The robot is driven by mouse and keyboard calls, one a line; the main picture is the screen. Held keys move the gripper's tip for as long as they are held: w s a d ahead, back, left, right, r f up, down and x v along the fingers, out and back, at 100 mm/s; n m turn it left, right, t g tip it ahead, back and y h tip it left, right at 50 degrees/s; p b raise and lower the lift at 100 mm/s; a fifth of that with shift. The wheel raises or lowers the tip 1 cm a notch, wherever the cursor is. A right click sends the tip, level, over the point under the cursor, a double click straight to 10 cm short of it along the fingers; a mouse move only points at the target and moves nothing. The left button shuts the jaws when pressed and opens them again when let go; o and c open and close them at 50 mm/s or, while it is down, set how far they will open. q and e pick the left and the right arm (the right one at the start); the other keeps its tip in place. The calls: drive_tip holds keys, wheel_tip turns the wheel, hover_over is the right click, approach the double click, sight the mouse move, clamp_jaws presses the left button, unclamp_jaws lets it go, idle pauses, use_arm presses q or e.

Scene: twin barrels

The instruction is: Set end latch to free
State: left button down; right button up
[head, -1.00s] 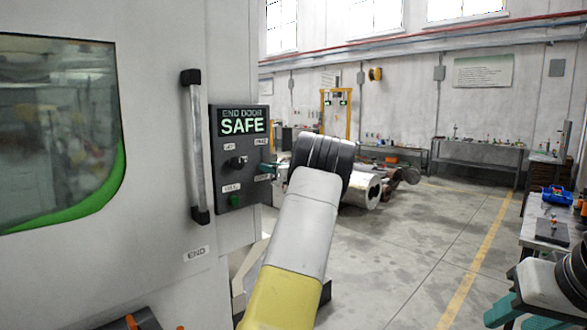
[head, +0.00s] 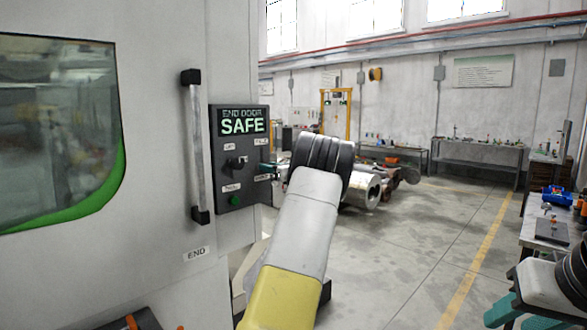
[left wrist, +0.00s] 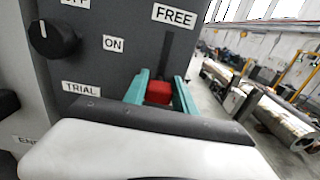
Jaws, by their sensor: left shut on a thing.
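The end latch (left wrist: 158,92) shows as a red block in the left wrist view, at the lower part of a dark vertical slot with the FREE label near its top. My left gripper (left wrist: 160,90) has its teal fingers on both sides of the red block and is shut on it. In the head view my left gripper (head: 268,168) reaches the right edge of the END DOOR panel (head: 225,150), whose display reads SAFE; the latch is hidden there. My right gripper (head: 515,318) is partly visible at the bottom right, cut off by the picture edge.
A black knob (left wrist: 42,38) sits left of the slot, by the ON and TRIAL labels. A vertical door handle (head: 196,148) stands just left of the panel. A workbench (head: 545,235) with small items is at the right. The floor between is clear.

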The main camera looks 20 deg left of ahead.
sight(262, 148)
use_arm(q)
wheel_tip(262, 148, up, 7)
drive_tip(key=shift+f, duration=0.15)
idle(0.4)
drive_tip(key=c, duration=1.1)
unclamp_jaws()
drive_tip(key=shift+o, duration=0.5)
drive_tip(key=shift+f, duration=0.1)
drive_tip(key=v, duration=0.7)
drive_tip(key=shift+s+d, duration=0.15)
drive_tip(key=shift+d, duration=0.2)
